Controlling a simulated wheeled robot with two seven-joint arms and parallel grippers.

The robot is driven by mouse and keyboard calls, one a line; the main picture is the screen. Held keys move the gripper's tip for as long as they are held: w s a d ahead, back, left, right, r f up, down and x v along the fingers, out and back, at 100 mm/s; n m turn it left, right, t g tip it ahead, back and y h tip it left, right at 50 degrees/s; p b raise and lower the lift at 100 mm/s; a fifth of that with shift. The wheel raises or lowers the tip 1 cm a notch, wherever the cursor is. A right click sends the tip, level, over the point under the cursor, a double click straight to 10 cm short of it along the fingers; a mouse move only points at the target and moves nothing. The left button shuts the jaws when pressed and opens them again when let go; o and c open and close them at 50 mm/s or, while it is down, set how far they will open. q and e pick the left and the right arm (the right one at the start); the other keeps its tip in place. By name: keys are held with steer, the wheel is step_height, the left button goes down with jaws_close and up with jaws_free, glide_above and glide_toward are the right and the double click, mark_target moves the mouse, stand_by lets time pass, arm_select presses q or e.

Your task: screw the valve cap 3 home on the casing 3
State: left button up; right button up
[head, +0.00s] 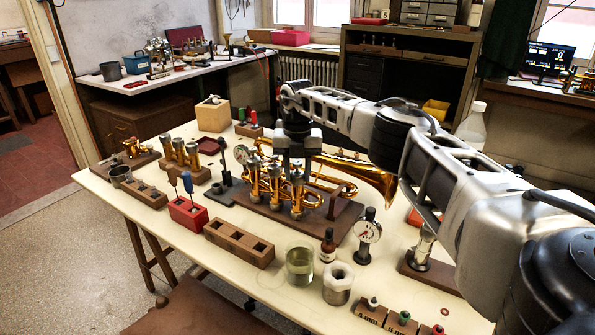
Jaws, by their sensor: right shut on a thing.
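The brass horn (362,178) lies on a brown wooden stand (318,233) in the middle of the table, with its bell to the right. Its three upright valve casings stand in a row at the left of the bell; the rightmost casing (297,200) is nearest to my gripper. My right gripper (297,172) comes in from the right and points down just above this casing. It is shut on valve cap 3, which is small and mostly hidden by the fingers. I cannot tell whether the cap touches the casing. My left gripper is out of view.
A dial gauge (368,232), a dropper bottle (328,246), a glass jar (299,262) and a brown wooden block (239,243) stand in front of the horn. A red tool holder (188,214) stands at left. Bare tabletop shows at the front left.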

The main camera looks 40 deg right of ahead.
steer(key=shift+r+m+p, duration=0.15)
steer(key=shift+m+p, duration=0.35)
steer(key=shift+p, duration=0.05)
steer(key=o, duration=1.2)
steer(key=shift+c, duration=0.2)
step_height(320, 180, up, 16)
